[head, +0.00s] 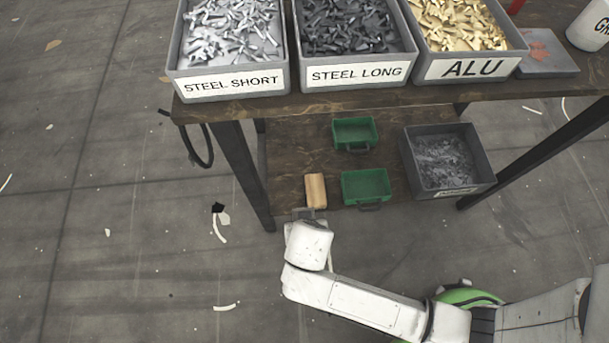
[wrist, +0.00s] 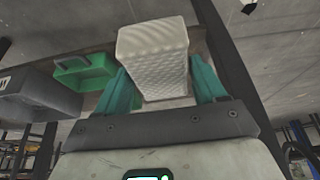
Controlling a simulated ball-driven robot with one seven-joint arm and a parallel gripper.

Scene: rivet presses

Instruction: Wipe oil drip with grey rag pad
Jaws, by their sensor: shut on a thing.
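My gripper (wrist: 160,85) is shut on a pale grey-white block with a quilted face, the rag pad (wrist: 153,47), between two teal fingers. In the head view my gripper (head: 304,213) is at the front edge of the lower shelf, mostly hidden by my white wrist. A tan block (head: 316,190) shows right at its end; I cannot tell if this is the held pad's other face. I cannot make out an oil drip for certain in either view.
Two green trays (head: 366,186) (head: 355,133) and a grey scrap bin (head: 446,160) stand on the lower shelf (head: 290,150), right of my gripper. A table leg (head: 241,170) is close on the left. Labelled bins (head: 231,80) stand above. The left floor has scattered debris (head: 219,220).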

